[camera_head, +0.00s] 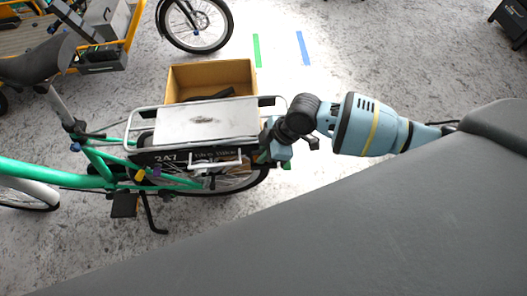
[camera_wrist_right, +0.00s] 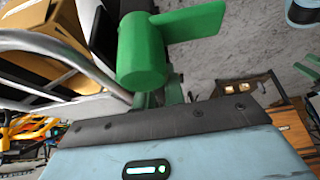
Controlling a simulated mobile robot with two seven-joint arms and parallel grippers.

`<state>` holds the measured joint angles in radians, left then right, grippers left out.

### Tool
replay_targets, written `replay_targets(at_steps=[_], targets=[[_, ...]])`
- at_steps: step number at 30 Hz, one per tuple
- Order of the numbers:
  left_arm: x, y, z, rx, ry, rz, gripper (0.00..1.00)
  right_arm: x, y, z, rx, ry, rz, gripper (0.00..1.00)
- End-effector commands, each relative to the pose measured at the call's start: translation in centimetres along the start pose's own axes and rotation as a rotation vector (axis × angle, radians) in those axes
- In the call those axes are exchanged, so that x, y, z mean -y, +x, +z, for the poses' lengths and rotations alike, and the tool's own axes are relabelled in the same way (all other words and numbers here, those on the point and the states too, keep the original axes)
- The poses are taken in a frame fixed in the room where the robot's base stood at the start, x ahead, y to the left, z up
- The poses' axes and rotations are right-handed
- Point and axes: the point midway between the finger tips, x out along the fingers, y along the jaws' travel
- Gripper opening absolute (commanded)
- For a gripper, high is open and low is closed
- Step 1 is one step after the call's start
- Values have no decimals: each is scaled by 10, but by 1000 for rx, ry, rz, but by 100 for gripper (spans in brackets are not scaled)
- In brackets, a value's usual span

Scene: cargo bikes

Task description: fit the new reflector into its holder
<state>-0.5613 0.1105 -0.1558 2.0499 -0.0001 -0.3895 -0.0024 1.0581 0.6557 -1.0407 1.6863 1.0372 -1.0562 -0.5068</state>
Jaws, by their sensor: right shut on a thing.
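My right gripper (camera_head: 280,146) is at the rear end of the green bike's rack (camera_head: 205,122), its arm coming in from the right. In the right wrist view a green part (camera_wrist_right: 142,52), a rounded cylinder with a flat plate (camera_wrist_right: 190,25), is in front of the gripper body. The right gripper is shut on this part; its fingertips are mostly hidden. I cannot tell surely whether the part is the new reflector. The holder cannot be made out in either view. My left gripper is not in view.
A cardboard box (camera_head: 211,74) stands just behind the rack. A curved rack tube (camera_wrist_right: 65,50) passes close left of the green part in the wrist view. Another bike's wheel (camera_head: 196,25) is at the back. The floor around the coloured strips is clear.

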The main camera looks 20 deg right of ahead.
Motion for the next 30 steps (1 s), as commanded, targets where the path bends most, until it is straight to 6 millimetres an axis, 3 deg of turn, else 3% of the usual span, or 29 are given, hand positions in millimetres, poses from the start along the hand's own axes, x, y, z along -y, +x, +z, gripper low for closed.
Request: replay_targets(at_steps=[25,26,30], targets=[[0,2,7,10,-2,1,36,0,10,5,0,1,0,0],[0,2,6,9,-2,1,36,0,9,5,0,0,0,14],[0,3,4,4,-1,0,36,0,9,5,0,0,0,32]])
